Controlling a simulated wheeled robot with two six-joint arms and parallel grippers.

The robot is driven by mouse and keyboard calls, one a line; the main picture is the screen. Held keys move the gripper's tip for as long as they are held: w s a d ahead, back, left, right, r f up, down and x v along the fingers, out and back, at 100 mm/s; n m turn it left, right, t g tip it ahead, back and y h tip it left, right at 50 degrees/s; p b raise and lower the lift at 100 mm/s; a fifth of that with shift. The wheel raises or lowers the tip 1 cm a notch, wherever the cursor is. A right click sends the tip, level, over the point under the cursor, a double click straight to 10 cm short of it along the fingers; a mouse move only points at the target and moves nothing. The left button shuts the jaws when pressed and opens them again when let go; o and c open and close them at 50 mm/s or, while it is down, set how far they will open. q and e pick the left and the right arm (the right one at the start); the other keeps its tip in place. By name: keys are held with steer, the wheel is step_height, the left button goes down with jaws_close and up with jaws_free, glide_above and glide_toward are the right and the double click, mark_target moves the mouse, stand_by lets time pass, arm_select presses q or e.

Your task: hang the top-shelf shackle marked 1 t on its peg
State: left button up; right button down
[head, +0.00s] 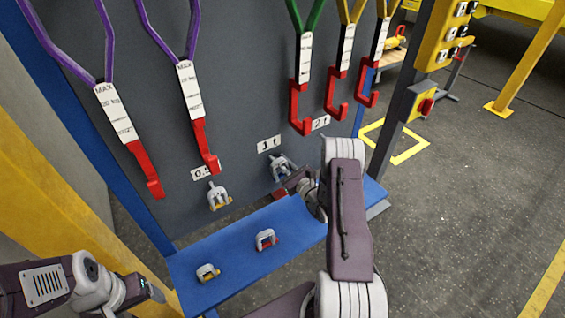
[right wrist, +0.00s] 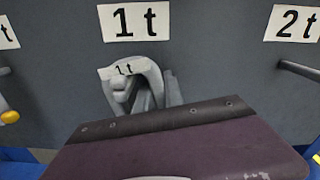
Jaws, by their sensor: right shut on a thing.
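A grey shackle with a white "1 t" tag shows in the right wrist view (right wrist: 147,77) and in the head view (head: 281,163). It is upright against the grey board, just below the board's "1 t" label (right wrist: 134,19). My right gripper (head: 294,182) is shut on it from the front. The 1 t peg is hidden behind the shackle and gripper, so I cannot tell whether the shackle is around it. My left gripper (head: 145,290) is at the lower left, away from the board; its jaws are too small to judge.
Another shackle (head: 218,196) is below the 0.5 label. Two small shackles (head: 266,239) (head: 207,273) sit on the blue shelf (head: 240,262). A bare peg (right wrist: 299,70) sticks out below the "2 t" label. Slings with red hooks (head: 299,105) hang above my right gripper.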

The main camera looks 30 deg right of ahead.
steer(key=c, duration=1.4)
jaws_free()
steer(key=shift+o, duration=0.2)
steer(key=shift+s, duration=0.15)
steer(key=s, duration=0.8)
steer(key=shift+d, duration=0.4)
steer(key=shift+s, duration=0.4)
